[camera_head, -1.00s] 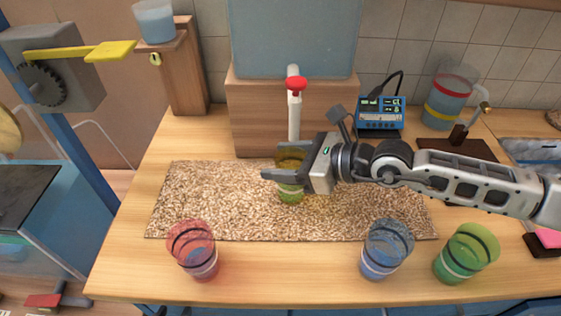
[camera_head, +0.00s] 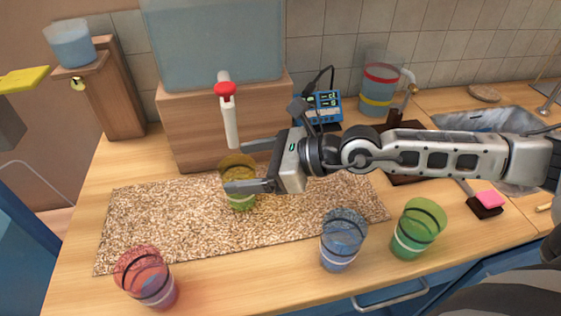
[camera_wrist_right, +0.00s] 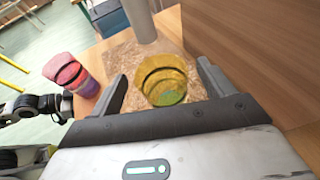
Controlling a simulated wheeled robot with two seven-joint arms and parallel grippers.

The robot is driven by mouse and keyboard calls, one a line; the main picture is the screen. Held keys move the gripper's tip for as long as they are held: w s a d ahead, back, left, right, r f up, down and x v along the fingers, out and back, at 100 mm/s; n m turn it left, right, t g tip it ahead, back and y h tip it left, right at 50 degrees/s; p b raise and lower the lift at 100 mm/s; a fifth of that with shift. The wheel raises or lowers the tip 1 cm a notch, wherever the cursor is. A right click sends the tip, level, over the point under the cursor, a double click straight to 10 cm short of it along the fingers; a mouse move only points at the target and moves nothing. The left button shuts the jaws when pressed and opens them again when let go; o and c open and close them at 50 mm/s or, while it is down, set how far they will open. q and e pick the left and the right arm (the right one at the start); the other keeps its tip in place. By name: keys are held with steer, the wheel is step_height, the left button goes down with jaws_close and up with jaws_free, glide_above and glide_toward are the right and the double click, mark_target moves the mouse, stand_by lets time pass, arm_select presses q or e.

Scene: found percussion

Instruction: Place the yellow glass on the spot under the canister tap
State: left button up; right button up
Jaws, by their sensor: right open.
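The yellow glass (camera_head: 238,168), with dark bands, stands upright on the speckled mat (camera_head: 150,225), below and just in front of the red-handled canister tap (camera_head: 230,115). Its lower part looks green, and the spot under it is hidden. My right gripper (camera_head: 234,167) is open, with one finger on each side of the glass. In the right wrist view the glass (camera_wrist_right: 166,78) sits between the spread fingers, with a gap visible on each side. At the left of that view is a dark part of my other arm (camera_wrist_right: 35,107); its jaws are unclear.
A red glass (camera_head: 147,277), a blue glass (camera_head: 343,240) and a green glass (camera_head: 417,228) stand along the front. The canister (camera_head: 212,40) sits on a wooden block (camera_head: 185,125) behind. A blue device (camera_head: 320,108) and a banded jug (camera_head: 378,90) are at the back.

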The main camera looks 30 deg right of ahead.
arm_select(q)
steer(key=f+b, duration=0.1)
steer(key=b, duration=0.2)
steer(key=d+f+b, duration=0.1)
steer(key=b, duration=0.2)
steer(key=shift+w+d+n+t+h, duration=0.2)
steer(key=shift+w+n+t+h, duration=0.1)
arm_select(e)
steer(key=v, duration=0.8)
